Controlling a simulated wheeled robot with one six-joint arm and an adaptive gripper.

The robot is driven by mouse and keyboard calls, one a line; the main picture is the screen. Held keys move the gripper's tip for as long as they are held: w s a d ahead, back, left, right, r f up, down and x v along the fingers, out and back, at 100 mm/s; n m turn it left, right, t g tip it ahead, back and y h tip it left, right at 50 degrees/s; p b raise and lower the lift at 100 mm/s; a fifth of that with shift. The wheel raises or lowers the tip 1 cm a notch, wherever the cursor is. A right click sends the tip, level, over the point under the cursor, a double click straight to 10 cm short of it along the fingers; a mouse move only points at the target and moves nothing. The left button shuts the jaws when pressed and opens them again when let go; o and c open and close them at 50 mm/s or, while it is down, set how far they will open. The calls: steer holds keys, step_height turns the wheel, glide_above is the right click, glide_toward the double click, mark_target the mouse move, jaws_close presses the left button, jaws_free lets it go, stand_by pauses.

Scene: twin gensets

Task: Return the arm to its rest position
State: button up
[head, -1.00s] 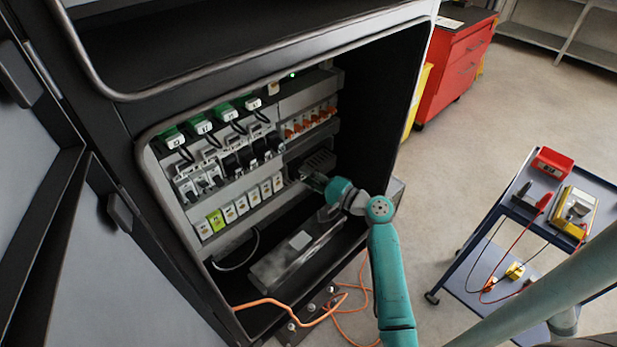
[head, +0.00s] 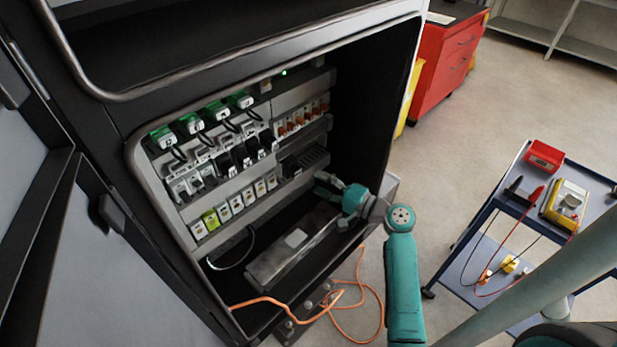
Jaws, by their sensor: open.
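My arm reaches up from the lower right, with its teal link and wrist at the mouth of the open black cabinet (head: 372,100). My gripper (head: 322,184) is at the end of the wrist, inside the cabinet, just right of the lower row of modules. It is small and dark in this view and its fingers are hard to make out. I see nothing held in it. I cannot tell how far it stands from the rail behind it.
The cabinet holds green-topped connectors (head: 190,124), black breakers (head: 242,156) and a lower module row (head: 237,204). An orange cable (head: 300,318) trails over the cabinet's bottom edge. A blue cart (head: 470,232) with a red box (head: 543,156) and yellow meter (head: 566,203) stands right.

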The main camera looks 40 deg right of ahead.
steer(key=v, duration=0.5)
steer(key=s+a+f+g+h, duration=0.2)
steer(key=s+a+f, duration=0.1)
steer(key=a+f, duration=0.65)
steer(key=s+a+f+n+g+h, duration=0.3)
steer(key=s+a+f+n+h, duration=0.1)
steer(key=s+a, duration=0.85)
steer(key=s+a+r+n+t+y, duration=0.2)
steer(key=s+a+r+n, duration=0.2)
steer(key=s+r+n, duration=0.7)
steer(key=shift+r+v, duration=0.6)
steer(key=shift+v, duration=2.65)
